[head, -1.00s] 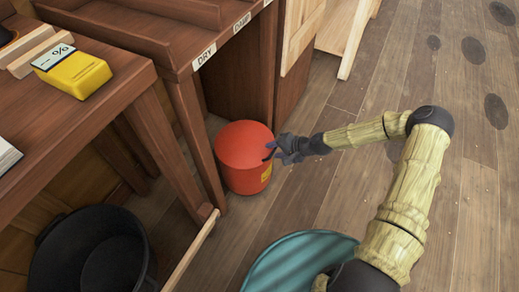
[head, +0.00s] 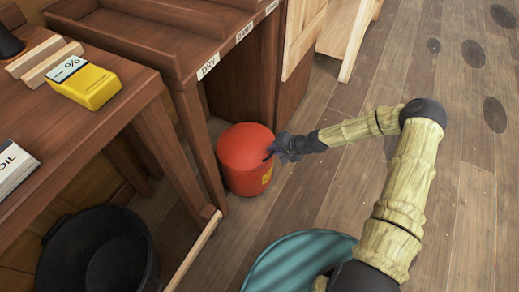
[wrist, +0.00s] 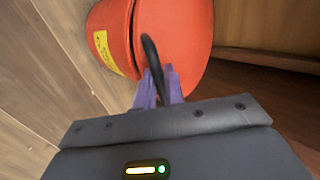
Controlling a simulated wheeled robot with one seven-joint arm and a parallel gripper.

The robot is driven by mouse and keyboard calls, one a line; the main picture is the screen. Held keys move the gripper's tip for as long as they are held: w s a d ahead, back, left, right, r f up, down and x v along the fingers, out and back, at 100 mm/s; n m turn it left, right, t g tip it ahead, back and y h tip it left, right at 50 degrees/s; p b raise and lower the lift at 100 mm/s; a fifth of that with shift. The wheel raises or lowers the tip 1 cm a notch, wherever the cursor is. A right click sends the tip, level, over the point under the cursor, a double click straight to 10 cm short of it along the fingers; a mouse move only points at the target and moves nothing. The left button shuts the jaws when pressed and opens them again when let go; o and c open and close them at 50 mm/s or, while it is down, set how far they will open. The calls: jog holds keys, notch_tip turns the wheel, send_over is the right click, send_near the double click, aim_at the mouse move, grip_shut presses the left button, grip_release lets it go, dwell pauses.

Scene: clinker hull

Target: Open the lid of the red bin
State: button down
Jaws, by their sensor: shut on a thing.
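The red bin (head: 244,178) stands on the wooden floor beside the leg of the wooden bench in the head view. Its rounded red lid (head: 243,143) looks down on it, with a dark seam between lid and body in the wrist view. My gripper (head: 276,151) is at the lid's right side. In the wrist view my gripper (wrist: 159,92) has its purple fingers shut on the black handle (wrist: 152,55) at the lid's edge. A yellow label (wrist: 111,55) shows on the bin body (wrist: 106,27). The fingertips are partly hidden in the head view.
The wooden bench (head: 150,45) stands close behind and left of the bin. A black tub (head: 60,255) sits on the floor at lower left. A yellow meter (head: 88,84) lies on the left table. Open floor (head: 340,180) lies to the right.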

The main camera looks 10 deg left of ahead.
jog(key=shift+w+a+r+p, duration=0.1)
jog(key=shift+a+r+p, duration=0.1)
jog(key=shift+r+p, duration=0.45)
jog(key=shift+w+a+r+p, duration=0.1)
jog(key=shift+a+r+p, duration=0.05)
jog(key=shift+r+p, duration=0.45)
jog(key=shift+r, duration=0.2)
jog(key=r+p, duration=0.1)
jog(key=a+r+p, duration=0.1)
jog(key=r+h+p, duration=0.1)
jog(key=shift+w+a, duration=0.15)
jog(key=shift+w, duration=0.15)
jog(key=shift+w+a+r+p, duration=0.15)
jog(key=shift+a+r+p, duration=0.25)
jog(key=shift+r+p, duration=0.35)
jog(key=shift+f, duration=0.1)
jog(key=shift+g+h, duration=0.5)
jog(key=shift+h, duration=0.3)
jog(key=shift+w+a+r+p, duration=0.25)
jog(key=shift+a+r+p, duration=0.5)
jog(key=shift+r+p, duration=0.25)
jog(key=shift+w+a+r+p, duration=0.25)
jog(key=shift+a+r+p, duration=0.5)
jog(key=shift+r+p, duration=0.2)
